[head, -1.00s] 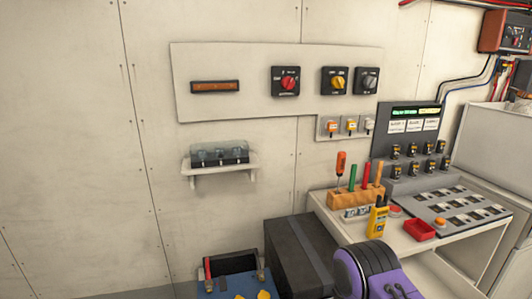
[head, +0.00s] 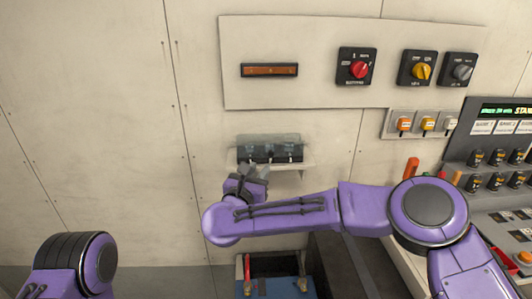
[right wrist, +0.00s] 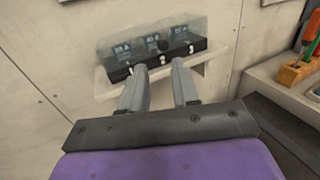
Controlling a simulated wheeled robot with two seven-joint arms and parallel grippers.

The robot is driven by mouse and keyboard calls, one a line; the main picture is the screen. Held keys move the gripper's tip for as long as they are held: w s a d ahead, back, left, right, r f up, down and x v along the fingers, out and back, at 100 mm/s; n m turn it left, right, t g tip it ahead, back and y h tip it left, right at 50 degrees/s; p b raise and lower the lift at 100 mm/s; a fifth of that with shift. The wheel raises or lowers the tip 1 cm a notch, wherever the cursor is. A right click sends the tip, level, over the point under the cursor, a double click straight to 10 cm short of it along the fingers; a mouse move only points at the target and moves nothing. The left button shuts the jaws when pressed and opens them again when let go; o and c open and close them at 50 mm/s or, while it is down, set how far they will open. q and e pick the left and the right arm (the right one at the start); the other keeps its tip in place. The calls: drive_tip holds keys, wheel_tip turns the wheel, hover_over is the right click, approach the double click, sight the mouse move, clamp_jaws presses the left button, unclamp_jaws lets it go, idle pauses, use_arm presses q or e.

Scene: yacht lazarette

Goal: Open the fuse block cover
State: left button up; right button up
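The fuse block (head: 284,155) is a dark block on a small white wall shelf. Its clear cover (head: 270,140) lies over it and looks closed. In the right wrist view the fuse block (right wrist: 188,50) shows several fuses behind the see-through cover (right wrist: 120,44), with a small dark knob near the middle. My right gripper (head: 254,172) is just in front of the block's lower front edge. In the right wrist view its two grey fingers (right wrist: 159,66) are apart with nothing between them. Contact with the block cannot be told. My left gripper is out of view; only part of my left arm shows.
A wall panel above holds an orange-brown strip (head: 269,70) and rotary switches (head: 357,68). A blue toolbox (head: 281,286) stands below. A bench with a switch console (head: 490,172) is at the right. The wall left of the shelf is bare.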

sight(270, 155)
drive_tip(key=x, duration=0.2)
drive_tip(key=p+x, duration=0.1)
drive_tip(key=x, duration=0.1)
drive_tip(key=p+x, duration=0.1)
drive_tip(key=x, duration=0.2)
drive_tip(key=shift+d, duration=0.35)
drive_tip(key=shift+w, duration=0.25)
clamp_jaws()
